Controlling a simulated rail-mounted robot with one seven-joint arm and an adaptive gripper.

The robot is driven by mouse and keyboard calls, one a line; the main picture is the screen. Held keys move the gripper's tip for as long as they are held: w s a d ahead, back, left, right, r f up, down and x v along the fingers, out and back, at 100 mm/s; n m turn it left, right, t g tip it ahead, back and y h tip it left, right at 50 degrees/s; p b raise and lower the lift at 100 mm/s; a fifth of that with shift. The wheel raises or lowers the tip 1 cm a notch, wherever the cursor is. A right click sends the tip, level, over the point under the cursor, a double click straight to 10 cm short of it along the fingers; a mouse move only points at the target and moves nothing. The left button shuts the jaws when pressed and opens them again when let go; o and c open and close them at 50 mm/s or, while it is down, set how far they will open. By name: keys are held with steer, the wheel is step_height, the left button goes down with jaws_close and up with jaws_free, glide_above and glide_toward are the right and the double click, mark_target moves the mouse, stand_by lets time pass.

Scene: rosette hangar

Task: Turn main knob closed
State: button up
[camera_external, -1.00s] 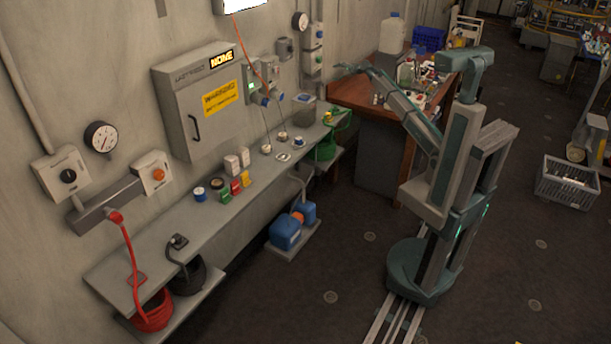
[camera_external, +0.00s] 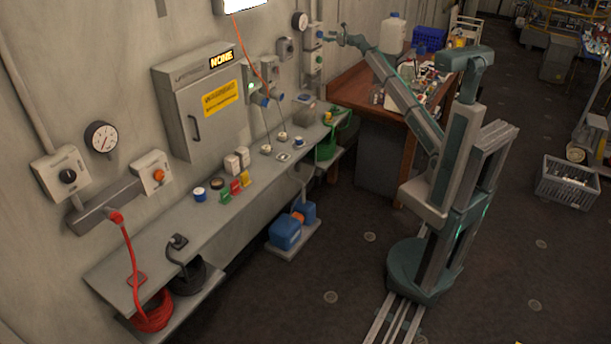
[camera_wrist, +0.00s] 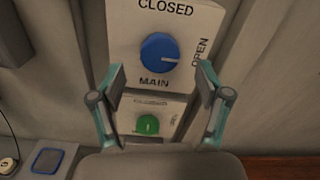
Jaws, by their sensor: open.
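The main knob (camera_wrist: 159,53) is a round blue knob on a white plate (camera_wrist: 124,18) marked CLOSED at the top, OPEN at the right and MAIN below. Its white mark points right, toward OPEN. In the external view the knob (camera_external: 320,34) is a small blue spot on the wall box. My gripper (camera_wrist: 160,80) is open and empty, its two fingers low on either side of the knob's plate. It appears apart from the knob; in the external view my gripper (camera_external: 335,38) is just right of the box.
A green knob (camera_wrist: 148,125) on a similar plate sits directly below. A gauge (camera_external: 299,21) is on the wall to the left.

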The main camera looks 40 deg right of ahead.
mark_target(321, 35)
steer(key=x, duration=0.5)
steer(key=shift+p, duration=0.3)
steer(key=shift+c, duration=0.3)
steer(key=c, duration=1.1)
